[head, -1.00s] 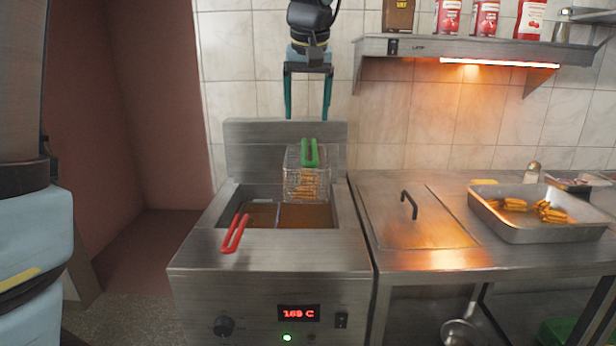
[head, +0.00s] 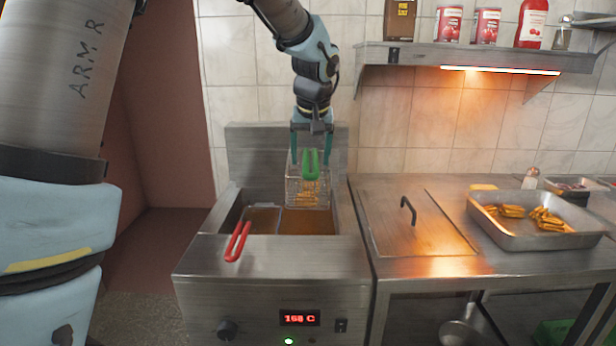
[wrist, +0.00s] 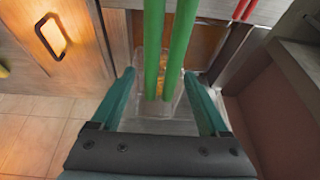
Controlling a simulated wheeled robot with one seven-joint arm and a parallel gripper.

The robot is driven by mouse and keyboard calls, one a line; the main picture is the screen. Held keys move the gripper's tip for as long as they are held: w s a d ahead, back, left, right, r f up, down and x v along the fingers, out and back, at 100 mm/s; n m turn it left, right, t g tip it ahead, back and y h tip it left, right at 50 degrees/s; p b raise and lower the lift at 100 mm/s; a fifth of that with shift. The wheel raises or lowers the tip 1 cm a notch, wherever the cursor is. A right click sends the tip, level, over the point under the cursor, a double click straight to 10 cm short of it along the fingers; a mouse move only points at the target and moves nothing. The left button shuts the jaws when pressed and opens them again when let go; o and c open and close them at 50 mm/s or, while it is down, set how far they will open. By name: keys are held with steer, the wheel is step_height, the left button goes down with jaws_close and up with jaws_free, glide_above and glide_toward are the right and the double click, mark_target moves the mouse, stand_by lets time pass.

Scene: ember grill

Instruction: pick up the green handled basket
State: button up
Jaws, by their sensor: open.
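The green handled basket (head: 308,189) is a wire basket with golden fries in it. It sits raised at the back of the fryer, above the right-hand oil well. Its green handle (head: 310,164) also shows in the wrist view (wrist: 172,50) as two long green bars running between my fingers. My gripper (head: 312,158) is open, pointing down just above and behind the handle. In the wrist view my gripper (wrist: 163,85) has its teal fingers on both sides of the handle, with a gap on each side. The fingers do not touch the handle there.
A red handle (head: 238,241) lies over the fryer's (head: 270,280) front left edge. A lidded counter (head: 415,225) stands to the right, with a metal tray (head: 535,236) of fried food. A shelf (head: 470,57) with cans and bottles hangs on the wall at upper right.

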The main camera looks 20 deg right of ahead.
jaws_close()
stand_by(0.6)
stand_by(0.3)
